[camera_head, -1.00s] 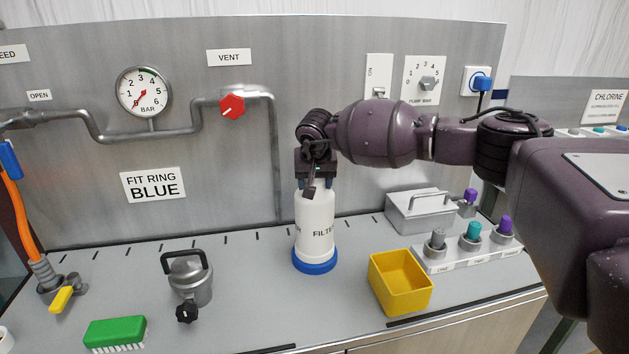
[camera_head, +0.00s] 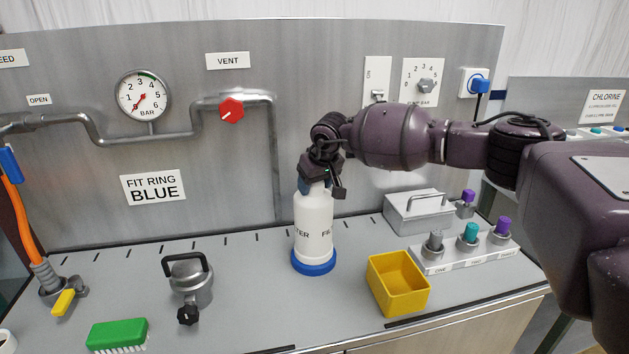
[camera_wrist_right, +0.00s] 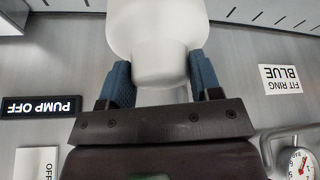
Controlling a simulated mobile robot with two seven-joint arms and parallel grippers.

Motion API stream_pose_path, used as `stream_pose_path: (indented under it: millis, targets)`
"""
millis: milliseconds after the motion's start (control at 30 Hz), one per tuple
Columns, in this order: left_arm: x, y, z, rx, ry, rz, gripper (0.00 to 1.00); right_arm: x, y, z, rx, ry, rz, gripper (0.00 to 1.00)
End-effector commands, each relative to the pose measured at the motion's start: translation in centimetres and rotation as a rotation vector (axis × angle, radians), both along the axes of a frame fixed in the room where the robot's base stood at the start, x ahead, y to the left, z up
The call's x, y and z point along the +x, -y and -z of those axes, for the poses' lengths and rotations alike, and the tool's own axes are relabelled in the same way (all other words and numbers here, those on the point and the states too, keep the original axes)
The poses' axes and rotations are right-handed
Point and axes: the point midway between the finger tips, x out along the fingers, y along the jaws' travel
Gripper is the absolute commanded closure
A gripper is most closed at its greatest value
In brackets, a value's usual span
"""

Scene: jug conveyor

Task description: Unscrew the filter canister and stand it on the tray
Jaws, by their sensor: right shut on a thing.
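The filter canister (camera_head: 313,225) is a white bottle shape marked FILTER, upright on a blue ring (camera_head: 313,263) at the worktop. My right gripper (camera_head: 315,184) is above it, shut on its narrow top. In the right wrist view, the blue finger pads (camera_wrist_right: 160,76) lie on both sides of the canister's white neck (camera_wrist_right: 160,62), and its wider body (camera_wrist_right: 157,25) is beyond. The threads are hidden, so I cannot tell how loose it is. I cannot make out a tray for certain. My left gripper is not in view.
Worktop between pot and canister is clear.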

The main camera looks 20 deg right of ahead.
Motion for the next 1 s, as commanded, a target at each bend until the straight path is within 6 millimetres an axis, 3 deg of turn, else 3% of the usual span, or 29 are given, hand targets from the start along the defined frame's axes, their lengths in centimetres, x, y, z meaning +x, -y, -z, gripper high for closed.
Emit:
stream_pose_path:
  millis: [200, 467, 500, 667, 1000]
  targets:
    - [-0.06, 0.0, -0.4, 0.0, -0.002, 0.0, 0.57, 0.03, 0.13, -0.11, 0.002, 0.0, -0.116, 0.84]
    - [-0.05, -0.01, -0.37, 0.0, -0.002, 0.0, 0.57, 0.04, 0.12, -0.1, 0.001, 0.001, -0.127, 0.84]
    - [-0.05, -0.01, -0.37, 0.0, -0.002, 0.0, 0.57, 0.04, 0.12, -0.1, 0.001, 0.001, -0.126, 0.37]
    - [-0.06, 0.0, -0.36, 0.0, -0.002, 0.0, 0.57, 0.03, 0.11, -0.07, 0.0, 0.001, -0.126, 0.13]
    - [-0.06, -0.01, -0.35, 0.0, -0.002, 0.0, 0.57, 0.02, 0.1, -0.04, 0.0, 0.0, -0.126, 0.12]
